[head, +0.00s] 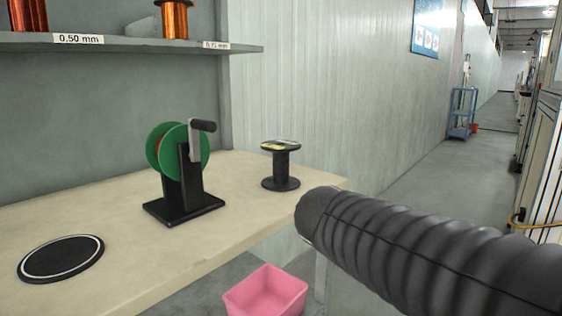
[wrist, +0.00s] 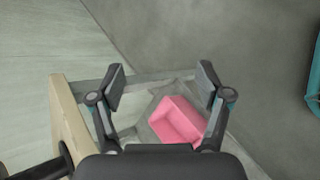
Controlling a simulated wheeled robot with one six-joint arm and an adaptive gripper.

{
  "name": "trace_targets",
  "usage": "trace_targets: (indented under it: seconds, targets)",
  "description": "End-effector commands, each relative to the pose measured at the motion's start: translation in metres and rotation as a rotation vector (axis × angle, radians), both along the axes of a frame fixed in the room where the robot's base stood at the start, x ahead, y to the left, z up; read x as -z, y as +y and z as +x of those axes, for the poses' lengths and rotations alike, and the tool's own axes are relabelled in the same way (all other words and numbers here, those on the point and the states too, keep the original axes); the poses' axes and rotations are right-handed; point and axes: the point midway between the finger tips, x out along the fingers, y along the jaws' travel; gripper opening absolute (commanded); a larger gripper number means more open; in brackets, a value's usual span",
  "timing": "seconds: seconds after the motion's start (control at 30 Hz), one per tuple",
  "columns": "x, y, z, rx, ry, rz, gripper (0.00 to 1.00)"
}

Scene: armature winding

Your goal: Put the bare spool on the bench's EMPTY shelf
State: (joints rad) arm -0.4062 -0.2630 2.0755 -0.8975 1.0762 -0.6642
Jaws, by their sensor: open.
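The bare spool (head: 281,165) is black, with no wire on its core, and stands upright on the bench (head: 120,192) near its right end. A light and yellow label shows on its top flange. My gripper (wrist: 163,82) shows in the wrist view, open, with nothing between its fingers; it points past the bench edge (wrist: 68,120) toward the floor. A black part at the lower left of the wrist view (wrist: 45,165) looks like the spool, cut off by the frame. No label reading EMPTY is visible; the shelf (head: 130,43) in view has 0.50 mm and another size label.
A winding stand with a green reel (head: 183,155) stands on the bench, left of the spool. A black round pad (head: 62,258) lies front left. Copper spools (head: 175,20) stand on the shelf. A pink bin (head: 266,292) is on the floor below the bench edge. The aisle is clear.

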Motion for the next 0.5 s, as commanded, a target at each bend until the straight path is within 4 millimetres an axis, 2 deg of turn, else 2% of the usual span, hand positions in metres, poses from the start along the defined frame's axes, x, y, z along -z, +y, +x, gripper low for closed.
trace_targets:
  seconds: [0.03, 0.1, 0.2, 0.33, 0.5]
  targets:
    - [-0.017, 0.020, 0.025, -0.101, 0.016, -0.133, 0.77]
    - [-0.040, 0.047, 0.056, -0.226, 0.029, -0.330, 0.77]
    - [-0.070, 0.092, 0.091, -0.371, 0.035, -0.595, 0.77]
    - [-0.100, 0.145, 0.119, -0.486, 0.027, -0.858, 0.77]
    - [-0.123, 0.196, 0.136, -0.559, 0.013, -1.081, 0.77]
